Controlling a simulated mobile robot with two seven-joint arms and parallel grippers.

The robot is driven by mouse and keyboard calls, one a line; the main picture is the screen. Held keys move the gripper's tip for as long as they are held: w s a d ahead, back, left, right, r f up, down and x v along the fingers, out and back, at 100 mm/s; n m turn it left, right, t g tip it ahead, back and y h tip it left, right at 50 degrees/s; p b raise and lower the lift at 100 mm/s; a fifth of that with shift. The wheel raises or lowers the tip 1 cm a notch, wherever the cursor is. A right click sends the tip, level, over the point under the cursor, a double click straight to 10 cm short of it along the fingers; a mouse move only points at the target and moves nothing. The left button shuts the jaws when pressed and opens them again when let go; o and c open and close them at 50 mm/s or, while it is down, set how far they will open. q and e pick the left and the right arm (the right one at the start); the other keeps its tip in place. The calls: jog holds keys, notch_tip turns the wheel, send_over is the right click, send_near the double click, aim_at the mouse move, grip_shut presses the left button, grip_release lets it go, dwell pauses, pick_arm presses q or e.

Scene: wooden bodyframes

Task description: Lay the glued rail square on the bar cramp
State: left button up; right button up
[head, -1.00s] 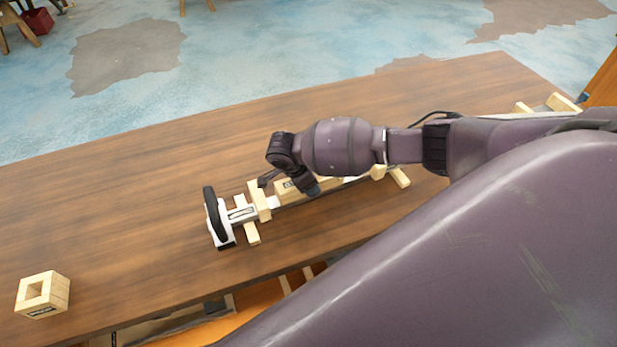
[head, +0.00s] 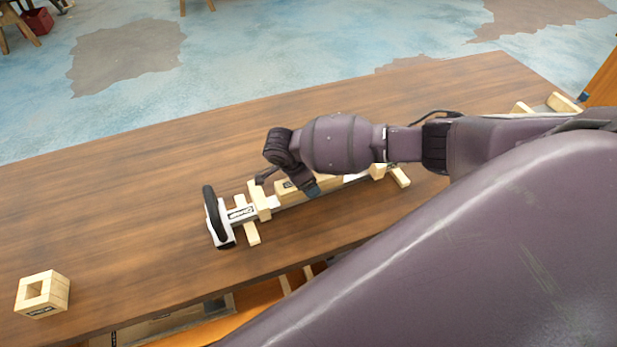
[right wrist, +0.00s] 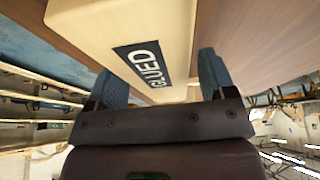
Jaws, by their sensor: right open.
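The glued rail (head: 322,184) is a pale wooden bar with a black label. It lies lengthwise along the bar cramp (head: 239,214), a long metal bar with a white end and black handle, and appears to rest on it. My right gripper (head: 288,186) is over the rail, open, with a finger on each side. In the right wrist view the rail (right wrist: 120,25) shows its "GLUED" label between the two blue-grey fingertips (right wrist: 163,80). My forearm hides part of the rail and cramp. My left gripper is not in view.
Pale wooden blocks (head: 261,203) stand across the cramp, with cross-strips (head: 252,233) under it. A hollow wooden block (head: 43,294) sits at the table's front left.

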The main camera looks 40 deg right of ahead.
jog(key=v, duration=1)
jog(key=shift+a+r, duration=0.15)
jog(key=shift+r, duration=0.2)
